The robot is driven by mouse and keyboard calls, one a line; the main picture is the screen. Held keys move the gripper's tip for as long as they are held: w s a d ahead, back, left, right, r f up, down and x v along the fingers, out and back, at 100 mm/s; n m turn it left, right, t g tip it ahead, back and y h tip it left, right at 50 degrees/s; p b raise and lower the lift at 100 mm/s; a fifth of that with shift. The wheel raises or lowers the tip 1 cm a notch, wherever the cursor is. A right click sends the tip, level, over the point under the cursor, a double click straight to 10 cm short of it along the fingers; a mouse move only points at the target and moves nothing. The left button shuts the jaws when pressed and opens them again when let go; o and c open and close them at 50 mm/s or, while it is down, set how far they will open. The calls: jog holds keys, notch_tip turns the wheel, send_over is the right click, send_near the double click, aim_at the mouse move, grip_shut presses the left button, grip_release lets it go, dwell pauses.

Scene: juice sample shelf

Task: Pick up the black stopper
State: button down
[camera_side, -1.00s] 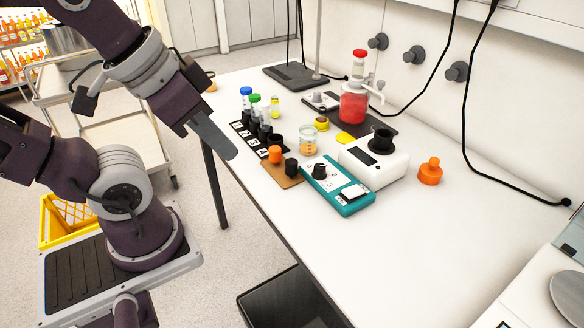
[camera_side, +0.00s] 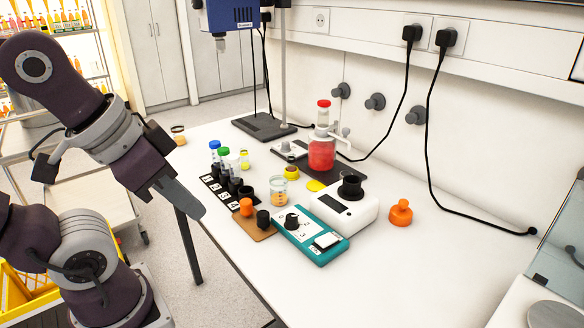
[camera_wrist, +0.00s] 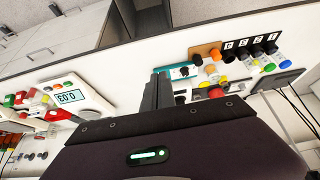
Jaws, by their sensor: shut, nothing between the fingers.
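The black stopper (camera_side: 263,219) is a small dark cylinder on a brown board (camera_side: 255,233), next to an orange stopper (camera_side: 246,207). In the wrist view the black stopper (camera_wrist: 197,60) shows small at the board's edge, beside the orange one (camera_wrist: 214,54). My gripper (camera_side: 200,212) is shut and empty, left of the board in the side view and apart from the stoppers. In the wrist view the closed fingers (camera_wrist: 158,85) point toward the bench, to the left of the black stopper.
A teal device (camera_side: 312,240) with a black knob stands right of the board. A black rack (camera_side: 225,190) with capped tubes is behind it. A beaker (camera_side: 279,190), a white instrument (camera_side: 345,208) and an orange flask-shaped item (camera_side: 400,213) stand nearby. The front right bench is clear.

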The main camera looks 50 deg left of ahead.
jog(key=c, duration=1)
grip_release()
jog(key=m+g, duration=0.6)
jog(key=m, duration=1.1)
send_over(264, 214)
jog(key=f, duration=1.2)
jog(key=shift+s+d+f, duration=0.2)
jog(key=shift+f, duration=0.15)
jog(key=f, duration=0.7)
jog(key=shift+w+a+f, duration=0.1)
jog(key=shift+w+a, duration=0.05)
jog(key=shift+a, duration=0.1)
